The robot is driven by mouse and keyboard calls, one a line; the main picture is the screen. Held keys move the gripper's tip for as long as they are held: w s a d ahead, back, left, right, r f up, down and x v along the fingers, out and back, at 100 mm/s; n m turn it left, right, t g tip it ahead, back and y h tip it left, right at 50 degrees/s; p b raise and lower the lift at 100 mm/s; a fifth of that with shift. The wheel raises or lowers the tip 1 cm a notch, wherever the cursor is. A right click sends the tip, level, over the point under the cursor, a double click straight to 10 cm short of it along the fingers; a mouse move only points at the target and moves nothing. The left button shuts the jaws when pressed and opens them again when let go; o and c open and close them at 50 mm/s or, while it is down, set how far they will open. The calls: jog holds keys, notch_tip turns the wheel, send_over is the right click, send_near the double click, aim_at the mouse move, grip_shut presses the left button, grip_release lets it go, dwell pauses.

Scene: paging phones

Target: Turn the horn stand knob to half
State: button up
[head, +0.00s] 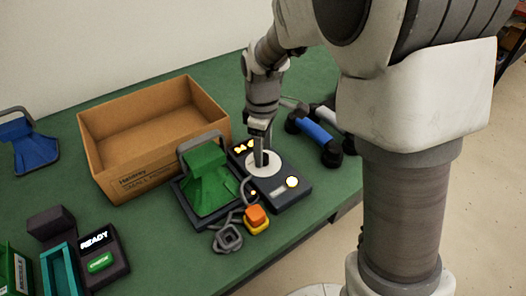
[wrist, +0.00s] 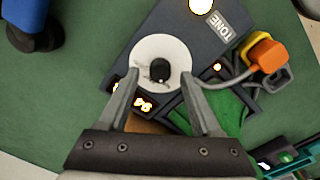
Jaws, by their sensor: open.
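A dark stand (head: 290,190) holds a white round dial (head: 262,171) beside a green horn (head: 207,182). In the wrist view the dial (wrist: 138,52) has a small black knob (wrist: 158,70) at its centre. My gripper (head: 263,158) points down over the dial. In the wrist view my gripper (wrist: 160,80) is open, one finger on each side of the knob. Whether the fingers touch it I cannot tell. The knob's setting is hard to read. Lit yellow marks show on the stand near the dial, and the word TONE is on its face.
An open cardboard box (head: 112,180) stands behind the horn. A blue handset (head: 316,131) lies right of the stand. An orange button on a yellow base (head: 255,217) and a grey cable lie in front. A READY device (head: 117,258) stands front left; a blue horn (head: 27,145) is far left.

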jog(key=shift+f, duration=0.8)
grip_shut()
